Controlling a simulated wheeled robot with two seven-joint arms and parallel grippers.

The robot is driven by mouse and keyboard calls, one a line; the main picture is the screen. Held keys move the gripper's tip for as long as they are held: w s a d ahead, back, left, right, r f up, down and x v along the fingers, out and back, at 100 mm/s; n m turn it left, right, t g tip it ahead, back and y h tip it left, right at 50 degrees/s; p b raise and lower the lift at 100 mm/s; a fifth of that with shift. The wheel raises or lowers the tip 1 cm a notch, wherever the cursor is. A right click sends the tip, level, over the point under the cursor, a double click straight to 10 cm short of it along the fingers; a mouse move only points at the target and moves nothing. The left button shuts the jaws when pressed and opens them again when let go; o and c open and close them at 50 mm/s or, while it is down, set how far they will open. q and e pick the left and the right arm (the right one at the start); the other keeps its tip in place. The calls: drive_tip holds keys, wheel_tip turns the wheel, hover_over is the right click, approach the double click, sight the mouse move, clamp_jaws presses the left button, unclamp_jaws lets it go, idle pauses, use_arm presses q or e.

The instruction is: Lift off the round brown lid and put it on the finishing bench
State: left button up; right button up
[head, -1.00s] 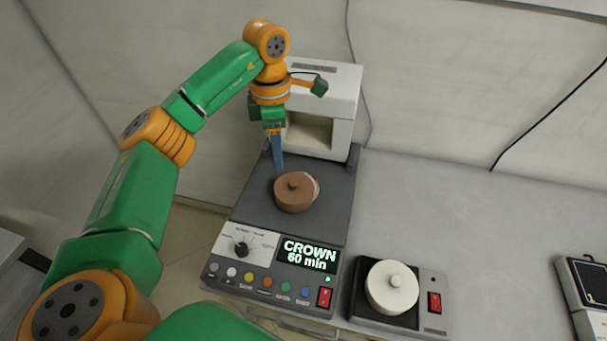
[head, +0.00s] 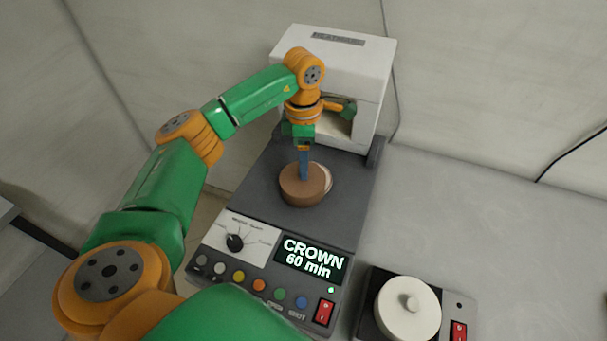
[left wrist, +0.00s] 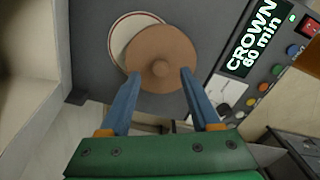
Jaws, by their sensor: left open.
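The round brown lid (head: 303,188) sits on the dark top of the machine in the head view, with its knob hidden behind my gripper. In the left wrist view the brown lid (left wrist: 160,50) shows its central knob, and a pale round rim peeks out from under one side. My left gripper (head: 304,174) is right over the lid. Its blue fingers (left wrist: 157,80) are spread and point at the lid, with the knob a little beyond the tips in the picture. Nothing is held. I cannot identify the finishing bench. My right gripper is out of view.
The machine has a white housing (head: 335,55) at its back and a control panel reading "CROWN 60 min" (head: 312,259) in front. A smaller unit with a white round lid (head: 407,308) stands to its right. The grey counter (head: 470,230) beyond is clear.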

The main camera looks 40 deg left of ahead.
sight(290, 183)
use_arm(q)
drive_tip(key=shift+s+f, duration=0.15)
drive_tip(key=shift+f, duration=1.35)
clamp_jaws()
drive_tip(key=shift+r, duration=0.1)
